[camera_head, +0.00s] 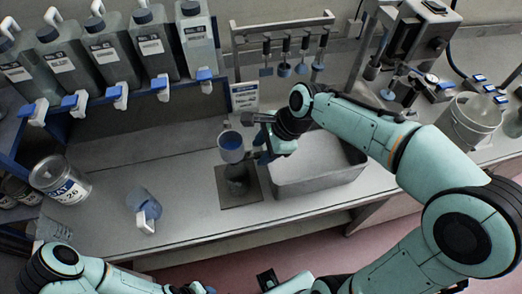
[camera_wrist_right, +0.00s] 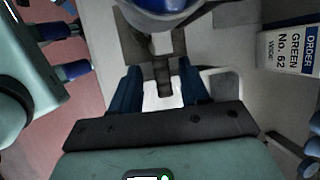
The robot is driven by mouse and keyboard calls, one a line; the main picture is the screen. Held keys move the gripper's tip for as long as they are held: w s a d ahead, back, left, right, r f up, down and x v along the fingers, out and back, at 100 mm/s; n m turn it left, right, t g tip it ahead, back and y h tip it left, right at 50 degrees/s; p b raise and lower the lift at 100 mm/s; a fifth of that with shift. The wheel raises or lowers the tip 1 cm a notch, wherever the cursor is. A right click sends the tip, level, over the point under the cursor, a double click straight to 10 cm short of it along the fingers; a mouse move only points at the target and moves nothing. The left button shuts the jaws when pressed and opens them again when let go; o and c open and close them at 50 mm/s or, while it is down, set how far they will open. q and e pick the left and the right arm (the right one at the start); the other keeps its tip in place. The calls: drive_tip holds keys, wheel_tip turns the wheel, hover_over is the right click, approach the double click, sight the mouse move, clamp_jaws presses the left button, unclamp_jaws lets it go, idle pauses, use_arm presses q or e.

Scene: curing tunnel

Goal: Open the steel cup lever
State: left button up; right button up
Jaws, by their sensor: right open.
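The steel cup (camera_head: 232,155) with blue inside stands over a dark square plate (camera_head: 239,187) on the bench. Its underside shows at the top of the right wrist view (camera_wrist_right: 166,22). A narrow grey lever (camera_wrist_right: 163,75) runs from the cup down between the blue fingers of my right gripper (camera_wrist_right: 157,88). These fingers are apart, one on each side of the lever; I cannot tell whether they touch it. In the head view the right gripper (camera_head: 262,146) is just right of the cup. My left gripper (camera_wrist_right: 65,50) shows at the left of the wrist view, its blue fingers apart and empty.
A grey basin (camera_head: 318,188) is close right of the cup, under my right arm. Several bottles with taps (camera_head: 110,50) line the back left. A clear jug (camera_head: 145,207) and a labelled tin (camera_head: 60,180) stand at left. An order card (camera_head: 244,96) is behind the cup.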

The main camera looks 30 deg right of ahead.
drive_tip(key=shift+w+a+f, duration=0.2)
drive_tip(key=shift+w+f, duration=0.05)
drive_tip(key=shift+f, duration=0.3)
clamp_jaws()
